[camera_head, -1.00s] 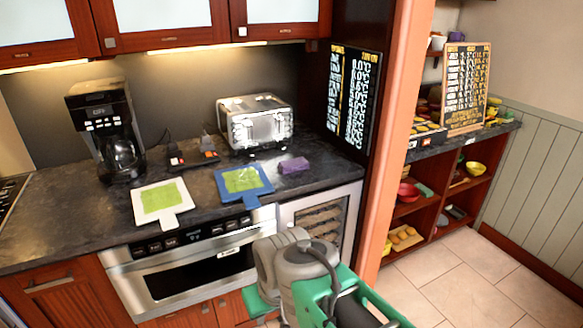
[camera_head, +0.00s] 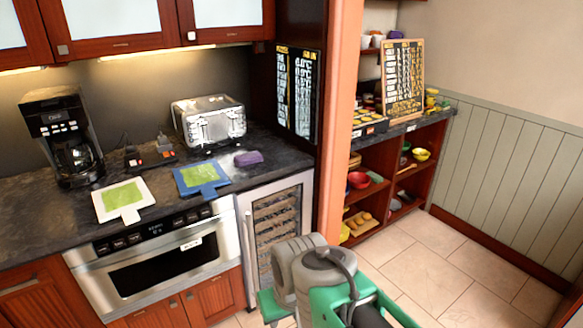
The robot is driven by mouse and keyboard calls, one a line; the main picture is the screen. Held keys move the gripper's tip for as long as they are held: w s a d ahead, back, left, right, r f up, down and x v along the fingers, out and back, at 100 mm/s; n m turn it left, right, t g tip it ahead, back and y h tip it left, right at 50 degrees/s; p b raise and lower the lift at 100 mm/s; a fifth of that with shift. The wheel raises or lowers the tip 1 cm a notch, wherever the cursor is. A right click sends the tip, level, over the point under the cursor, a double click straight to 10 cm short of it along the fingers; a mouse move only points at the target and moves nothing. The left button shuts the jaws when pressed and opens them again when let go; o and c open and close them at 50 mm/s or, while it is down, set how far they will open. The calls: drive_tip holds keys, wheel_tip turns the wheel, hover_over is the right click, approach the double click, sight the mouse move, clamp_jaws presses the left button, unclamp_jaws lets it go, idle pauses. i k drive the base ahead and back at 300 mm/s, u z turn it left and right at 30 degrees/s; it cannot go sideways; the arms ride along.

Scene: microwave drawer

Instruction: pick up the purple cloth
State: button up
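The purple cloth (camera_head: 248,159) lies as a small folded block on the dark countertop, right of the blue board and in front of the toaster. My arm shows at the bottom centre, grey and green, below and to the right of the cloth and in front of the cabinets. Its fingers are not visible, so my gripper's opening and anything in it are hidden. The arm is well apart from the cloth.
A blue board (camera_head: 201,178) and a white board (camera_head: 123,199) with green sheets lie on the counter (camera_head: 40,222). A toaster (camera_head: 209,122) and coffee maker (camera_head: 62,137) stand behind. An orange post (camera_head: 341,110) rises right of the counter. Tiled floor (camera_head: 470,260) is clear at right.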

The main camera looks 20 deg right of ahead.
sight(250, 158)
drive_tip(key=z, duration=0.15)
drive_tip(key=k, duration=0.55)
drive_tip(key=z, duration=0.65)
drive_tip(key=i, duration=1.6)
drive_tip(key=u, duration=1.2)
drive_tip(key=i, duration=0.9)
drive_tip(key=u, duration=1.3)
drive_tip(key=i, duration=0.25)
drive_tip(key=u, duration=0.2)
